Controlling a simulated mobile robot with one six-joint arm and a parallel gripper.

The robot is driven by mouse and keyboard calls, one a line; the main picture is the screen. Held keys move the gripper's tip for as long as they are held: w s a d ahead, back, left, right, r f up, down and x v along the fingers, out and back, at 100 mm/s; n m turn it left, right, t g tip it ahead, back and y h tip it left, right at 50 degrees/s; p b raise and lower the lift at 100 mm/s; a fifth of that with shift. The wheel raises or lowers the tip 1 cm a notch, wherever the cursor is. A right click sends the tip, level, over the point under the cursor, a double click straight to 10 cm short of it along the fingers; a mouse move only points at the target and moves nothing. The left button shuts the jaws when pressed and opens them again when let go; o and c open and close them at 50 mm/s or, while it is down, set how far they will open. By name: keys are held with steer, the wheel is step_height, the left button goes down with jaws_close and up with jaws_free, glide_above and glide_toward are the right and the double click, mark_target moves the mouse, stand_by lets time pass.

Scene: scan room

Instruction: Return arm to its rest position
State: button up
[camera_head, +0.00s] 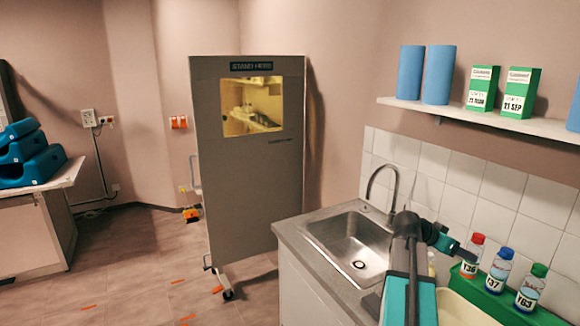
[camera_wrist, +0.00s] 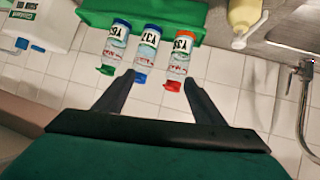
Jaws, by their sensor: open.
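My gripper (camera_wrist: 158,90) shows in the wrist view with its two dark fingers spread apart and nothing held between them. In that view, upside down, three labelled bottles stand in a row beyond the fingers: a green-capped one (camera_wrist: 114,45), a blue-capped one (camera_wrist: 147,50) and a red-capped one (camera_wrist: 180,55). In the head view my arm reaches up from the bottom beside the sink, with its end pointing right toward the bottles. There the red-capped bottle (camera_head: 472,258), blue-capped bottle (camera_head: 499,270) and green-capped bottle (camera_head: 530,288) stand at a green rack (camera_head: 497,300).
A steel sink (camera_head: 350,245) with a curved tap (camera_head: 382,178) lies left of my arm. A wall shelf (camera_head: 470,115) holds blue rolls and green boxes. A wheeled grey screen (camera_head: 255,180) stands left of the counter. A yellowish bottle (camera_wrist: 243,14) is near the rack.

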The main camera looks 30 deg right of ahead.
steer(key=w+a+f+n+t+y, duration=0.1)
steer(key=w+a+f+n+y, duration=0.15)
steer(key=w+a+f, duration=0.5)
steer(key=w+a+f+n+t+y, duration=0.1)
steer(key=w+a+f+n, duration=0.3)
steer(key=a+f, duration=0.65)
steer(key=w+a+f+n+t+y, duration=0.25)
steer(key=w+a+f, duration=0.25)
steer(key=a, duration=0.7)
steer(key=s+a+f+n+g+y, duration=0.1)
steer(key=a+f+n+y, duration=0.3)
steer(key=a, duration=0.7)
steer(key=s+a+f+n+h, duration=0.15)
steer(key=a+f, duration=0.35)
steer(key=a, duration=0.6)
steer(key=s+a+f+n+g+y, duration=0.1)
steer(key=s+a+f+n+y, duration=0.25)
steer(key=a, duration=0.75)
steer(key=s+f+g+b, duration=0.3)
steer(key=s+f+b, duration=0.2)
steer(key=s+f, duration=0.7)
steer(key=s+f+g+b, duration=0.3)
steer(key=s+f+b, duration=0.3)
steer(key=s+f, duration=0.6)
step_height(320, 180, down, 7)
steer(key=shift+s+f+h, duration=0.1)
steer(key=shift+s+h, duration=0.1)
steer(key=shift+h, duration=0.1)
